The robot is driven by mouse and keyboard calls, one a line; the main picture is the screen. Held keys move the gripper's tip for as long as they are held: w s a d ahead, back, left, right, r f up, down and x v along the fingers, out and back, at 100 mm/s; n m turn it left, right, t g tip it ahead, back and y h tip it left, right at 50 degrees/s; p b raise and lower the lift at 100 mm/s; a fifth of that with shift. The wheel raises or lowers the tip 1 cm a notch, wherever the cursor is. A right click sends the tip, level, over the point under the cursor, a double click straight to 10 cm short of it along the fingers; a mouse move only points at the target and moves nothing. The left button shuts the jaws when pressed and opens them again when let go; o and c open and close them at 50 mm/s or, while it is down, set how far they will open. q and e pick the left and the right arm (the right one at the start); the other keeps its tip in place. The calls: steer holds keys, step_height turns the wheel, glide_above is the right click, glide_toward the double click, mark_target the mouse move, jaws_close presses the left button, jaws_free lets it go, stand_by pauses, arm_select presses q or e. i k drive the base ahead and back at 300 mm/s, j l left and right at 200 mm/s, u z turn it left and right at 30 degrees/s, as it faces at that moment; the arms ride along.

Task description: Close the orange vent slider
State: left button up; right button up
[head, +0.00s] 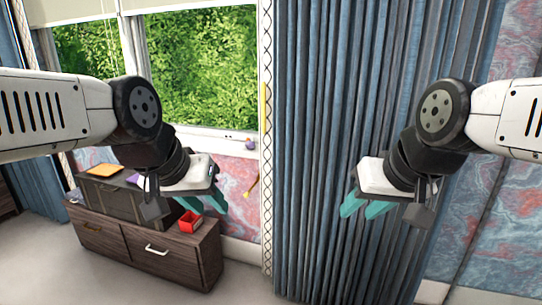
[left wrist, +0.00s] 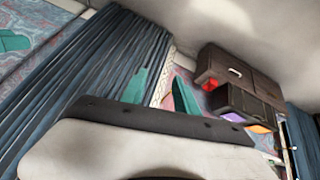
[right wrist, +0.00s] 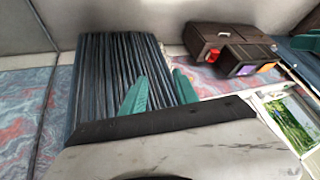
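I cannot make out a vent slider for certain. An orange flat piece (head: 104,169) lies on top of the dark box-like unit (head: 112,200) at the left of the head view. It also shows in the left wrist view (left wrist: 259,129) and the right wrist view (right wrist: 266,67). My left gripper (head: 204,207) is open and empty, held in the air and overlapping the cabinet's right side in the head view. My right gripper (head: 359,212) is open and empty in front of the blue curtain. Neither gripper visibly touches anything.
A purple piece (head: 133,179) lies beside the orange one. A red open box (head: 189,222) stands on the brown drawer cabinet (head: 195,262). The blue curtain (head: 325,110) hangs at centre. Grey floor (head: 80,280) is clear in front.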

mark_target(244, 138)
steer(key=i+j, duration=1)
steer(key=i+j+z, duration=0.5)
steer(key=i+j, duration=0.2)
steer(key=j, duration=0.15)
steer(key=i+j+z, duration=0.4)
steer(key=k+j, duration=0.05)
